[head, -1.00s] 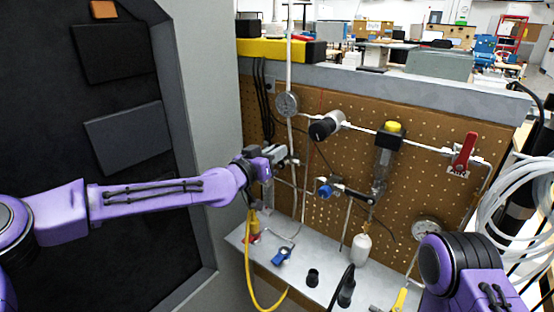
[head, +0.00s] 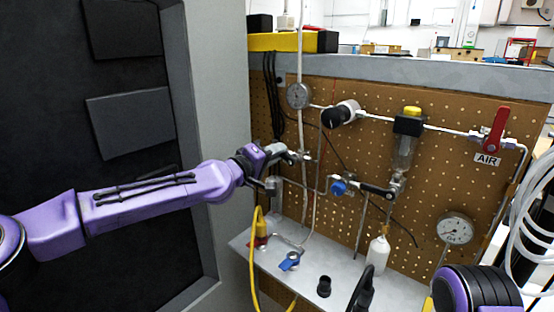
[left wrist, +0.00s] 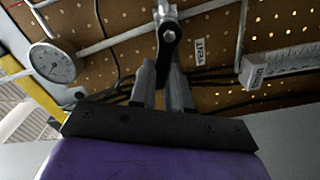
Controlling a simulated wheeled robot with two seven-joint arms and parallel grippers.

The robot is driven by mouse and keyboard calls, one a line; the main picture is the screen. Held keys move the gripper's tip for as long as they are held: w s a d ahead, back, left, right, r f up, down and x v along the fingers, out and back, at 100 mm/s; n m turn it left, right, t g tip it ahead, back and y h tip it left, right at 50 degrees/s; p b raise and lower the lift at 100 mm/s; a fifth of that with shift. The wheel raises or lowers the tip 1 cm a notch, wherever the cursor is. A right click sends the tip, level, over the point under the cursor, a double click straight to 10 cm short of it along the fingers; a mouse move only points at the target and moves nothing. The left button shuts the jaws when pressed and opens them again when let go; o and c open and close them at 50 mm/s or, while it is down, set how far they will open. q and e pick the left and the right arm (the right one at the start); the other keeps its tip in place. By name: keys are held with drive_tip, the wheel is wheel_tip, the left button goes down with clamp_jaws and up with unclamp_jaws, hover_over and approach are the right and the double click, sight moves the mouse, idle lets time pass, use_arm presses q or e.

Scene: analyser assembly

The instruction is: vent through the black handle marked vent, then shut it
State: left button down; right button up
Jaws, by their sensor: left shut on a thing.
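In the left wrist view the black handle (left wrist: 168,42) sits on a silver valve fitting, between the two grey fingers of my left gripper (left wrist: 164,76). The gripper is shut on it. A small white label (left wrist: 199,50) stands beside the handle on the pegboard; its print is too small to read surely. In the head view my left gripper (head: 282,152) is at the left part of the pegboard, by the white vertical pipe, and largely hides the handle. My right arm shows at the lower right; its gripper is out of view.
The pegboard (head: 345,240) carries a gauge (head: 299,95), a black regulator knob (head: 336,115), a yellow-topped filter (head: 409,122), a red AIR handle (head: 496,130) and a blue-hubbed valve (head: 341,187). A yellow hose (head: 254,270) hangs below my left gripper. A dark cabinet stands left.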

use_arm(q)
drive_tip(key=n, duration=0.1)
drive_tip(key=f+n+b, duration=0.1)
drive_tip(key=n, duration=0.1)
drive_tip(key=f+n+b, duration=0.1)
drive_tip(key=shift+w+a+n, duration=0.15)
drive_tip(key=shift+n, duration=0.15)
use_arm(e)
wheel_tip(320, 180, down, 3)
drive_tip(key=shift+r, duration=0.1)
use_arm(q)
drive_tip(key=c, duration=1.1)
unclamp_jaws()
